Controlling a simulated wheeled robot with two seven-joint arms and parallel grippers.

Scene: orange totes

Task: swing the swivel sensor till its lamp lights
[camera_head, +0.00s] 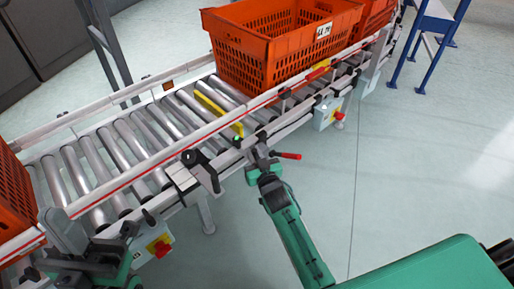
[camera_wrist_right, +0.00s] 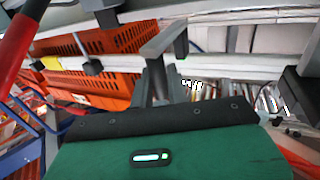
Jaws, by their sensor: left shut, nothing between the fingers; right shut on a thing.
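A black bracketed piece (camera_head: 203,172) with a round head stands on the near rail in the head view; it may be the swivel sensor, but I cannot confirm this, and I make out no lit lamp on it. My right gripper (camera_head: 258,160) is at the near rail, right of that piece and beside a red-handled lever (camera_head: 290,156). It is shut on a dark part there, whose shape is mostly hidden. The red handle also shows in the right wrist view (camera_wrist_right: 18,45). My left gripper (camera_head: 105,252) is shut and empty at the lower left, near the conveyor's side.
The roller conveyor (camera_head: 128,140) runs diagonally, with a yellow bar (camera_head: 212,107) across its rollers. A large orange tote (camera_head: 240,62) stands beyond the bar; another (camera_head: 14,200) is at the left edge. Control boxes (camera_head: 158,247) hang on the near side.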

